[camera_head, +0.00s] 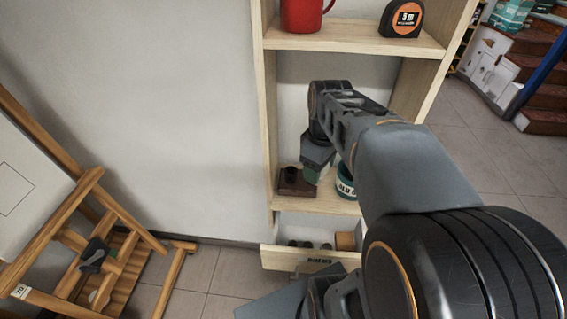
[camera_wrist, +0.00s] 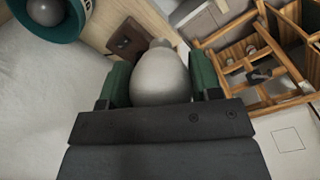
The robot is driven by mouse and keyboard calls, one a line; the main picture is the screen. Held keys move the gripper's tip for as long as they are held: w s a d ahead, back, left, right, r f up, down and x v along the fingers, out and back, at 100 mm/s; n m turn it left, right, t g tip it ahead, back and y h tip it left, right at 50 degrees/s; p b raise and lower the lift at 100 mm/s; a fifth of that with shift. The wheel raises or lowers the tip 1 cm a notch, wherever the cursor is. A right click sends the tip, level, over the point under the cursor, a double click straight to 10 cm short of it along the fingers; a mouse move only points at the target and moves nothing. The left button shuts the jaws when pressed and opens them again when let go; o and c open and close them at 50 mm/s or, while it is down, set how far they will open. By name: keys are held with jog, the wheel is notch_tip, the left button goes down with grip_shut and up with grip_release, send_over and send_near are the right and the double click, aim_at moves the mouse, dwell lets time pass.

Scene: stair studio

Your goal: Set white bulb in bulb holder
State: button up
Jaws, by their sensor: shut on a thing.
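My gripper (camera_head: 314,170) reaches into the lower shelf space. In the wrist view, its green fingers are shut on the white bulb (camera_wrist: 160,76), with the rounded glass end towards the camera. In the head view the held bulb is hidden. The bulb holder (camera_head: 296,182), a brown block with a dark socket, stands on the lower shelf just left of and below the gripper. The holder also shows in the wrist view (camera_wrist: 128,41), beyond the bulb and slightly left. The bulb is apart from the socket, as far as I can tell.
A teal labelled container (camera_head: 346,186) stands right of the holder; a grey-white bulb (camera_wrist: 44,10) lies in it. Below, an open drawer (camera_head: 308,259) holds small items. A red mug (camera_head: 303,14) and tape measure (camera_head: 402,18) sit above. A wooden easel (camera_head: 122,225) stands left.

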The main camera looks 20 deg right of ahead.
jog(key=w+f, duration=0.3)
jog(key=w, duration=0.1)
jog(key=w+f, duration=0.3)
jog(key=w, duration=0.2)
jog(key=w+f+p, duration=0.1)
jog(key=w+f, duration=0.3)
jog(key=w, duration=0.1)
jog(key=shift+w, duration=0.2)
jog(key=shift+d+f, duration=0.1)
jog(key=shift+f, duration=1.35)
jog(key=shift+f, duration=0.1)
jog(key=o, duration=0.9)
notch_tip(320, 180, up, 12)
jog(key=shift+r, duration=0.15)
